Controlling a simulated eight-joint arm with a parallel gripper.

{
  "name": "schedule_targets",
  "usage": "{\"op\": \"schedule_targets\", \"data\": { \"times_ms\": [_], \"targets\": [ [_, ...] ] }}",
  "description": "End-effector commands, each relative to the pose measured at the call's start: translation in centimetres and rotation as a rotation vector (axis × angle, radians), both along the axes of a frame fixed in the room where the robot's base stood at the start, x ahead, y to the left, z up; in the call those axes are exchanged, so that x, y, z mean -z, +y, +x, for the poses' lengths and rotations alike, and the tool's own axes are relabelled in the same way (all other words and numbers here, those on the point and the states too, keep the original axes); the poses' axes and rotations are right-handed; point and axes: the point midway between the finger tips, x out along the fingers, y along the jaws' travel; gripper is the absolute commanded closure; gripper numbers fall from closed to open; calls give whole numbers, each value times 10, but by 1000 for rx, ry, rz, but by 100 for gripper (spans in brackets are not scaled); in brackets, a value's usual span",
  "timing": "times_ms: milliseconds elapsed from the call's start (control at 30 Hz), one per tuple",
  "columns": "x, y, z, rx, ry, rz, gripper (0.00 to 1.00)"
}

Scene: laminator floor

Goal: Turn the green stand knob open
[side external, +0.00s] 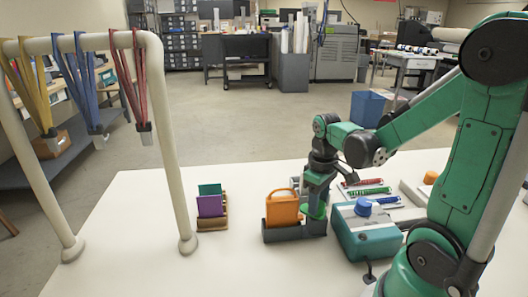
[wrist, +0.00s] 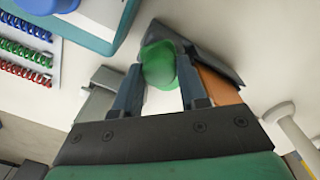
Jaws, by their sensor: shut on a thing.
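The green stand knob (wrist: 158,64) is a rounded green lump between the fingertips of my gripper (wrist: 160,72) in the wrist view. My gripper is shut on it, with one dark finger on each side. In the side external view my gripper (side external: 317,196) points down over the dark stand (side external: 283,235), and the green knob (side external: 317,211) shows in part under it at the stand's right end. An orange handled piece (side external: 283,210) stands upright in the stand, left of the knob. The fingers hide part of the knob, and I cannot tell how far it is turned.
A teal box (side external: 368,240) with a blue knob (side external: 363,207) stands close right of my gripper. Red, green and blue coils (side external: 368,190) lie behind it. A wooden holder (side external: 212,220) with purple and green plates is at left. A cream rack (side external: 170,130) holds hanging straps.

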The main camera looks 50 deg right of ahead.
Motion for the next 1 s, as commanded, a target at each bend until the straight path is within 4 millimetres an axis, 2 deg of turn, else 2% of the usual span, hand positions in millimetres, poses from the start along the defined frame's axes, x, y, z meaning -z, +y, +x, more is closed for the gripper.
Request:
{"op": "schedule_targets", "data": {
  "times_ms": [600, 1000],
  "targets": [
    [0, -1, 0, 570, 1, 0, 100],
    [0, -1, 0, 811, 2, 0, 100]
  ]
}}
